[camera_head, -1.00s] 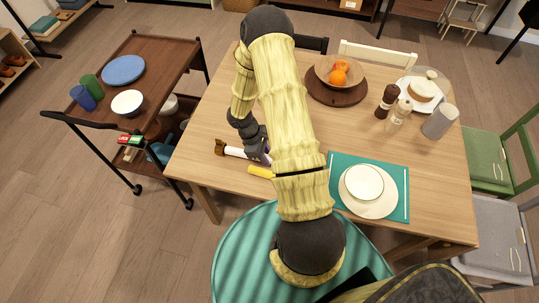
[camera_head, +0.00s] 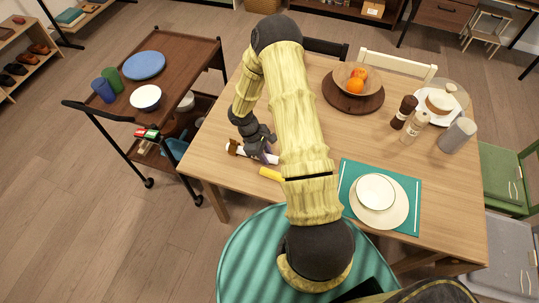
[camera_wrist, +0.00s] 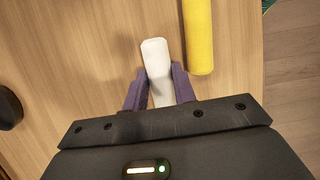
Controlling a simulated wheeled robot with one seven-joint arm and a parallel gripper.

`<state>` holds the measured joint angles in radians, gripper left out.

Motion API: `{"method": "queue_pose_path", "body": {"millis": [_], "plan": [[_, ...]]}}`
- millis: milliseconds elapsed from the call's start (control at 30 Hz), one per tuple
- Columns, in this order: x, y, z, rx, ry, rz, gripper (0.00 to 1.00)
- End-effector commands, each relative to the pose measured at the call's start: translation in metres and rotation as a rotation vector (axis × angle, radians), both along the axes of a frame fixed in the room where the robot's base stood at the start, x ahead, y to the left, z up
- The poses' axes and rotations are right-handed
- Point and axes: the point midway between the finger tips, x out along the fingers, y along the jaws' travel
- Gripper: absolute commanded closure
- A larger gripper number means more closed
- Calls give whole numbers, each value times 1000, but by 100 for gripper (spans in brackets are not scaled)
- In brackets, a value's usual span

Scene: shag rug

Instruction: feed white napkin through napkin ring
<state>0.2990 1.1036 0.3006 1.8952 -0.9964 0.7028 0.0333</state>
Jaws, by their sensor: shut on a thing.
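The white napkin (camera_wrist: 155,60) is a rolled tube. In the wrist view it lies between the purple fingertips of my gripper (camera_wrist: 158,88), which is shut on it, and its free end points up the picture. In the head view my gripper (camera_head: 264,149) is low over the left part of the table, with the napkin's right end (camera_head: 273,159) showing past it. A small brown piece, perhaps the napkin ring (camera_head: 232,146), is at the napkin's left end. I cannot tell whether the napkin is inside it. The wrist view does not show it.
A yellow roll (camera_head: 270,174) lies beside the napkin on the wooden table (camera_head: 215,165). A teal placemat (camera_head: 410,224) with plates is to the right. A fruit bowl (camera_head: 340,76) and shakers stand farther back. A cart (camera_head: 178,58) is at the left.

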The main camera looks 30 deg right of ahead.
Motion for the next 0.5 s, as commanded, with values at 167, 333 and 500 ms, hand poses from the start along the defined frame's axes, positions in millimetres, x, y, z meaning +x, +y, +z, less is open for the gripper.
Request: {"method": "queue_pose_path", "body": {"millis": [167, 333, 500], "plan": [[6, 7, 0, 1, 0, 1, 95], [12, 13, 0, 1, -2, 0, 95], [18, 17, 0, 1, -1, -2, 95]]}}
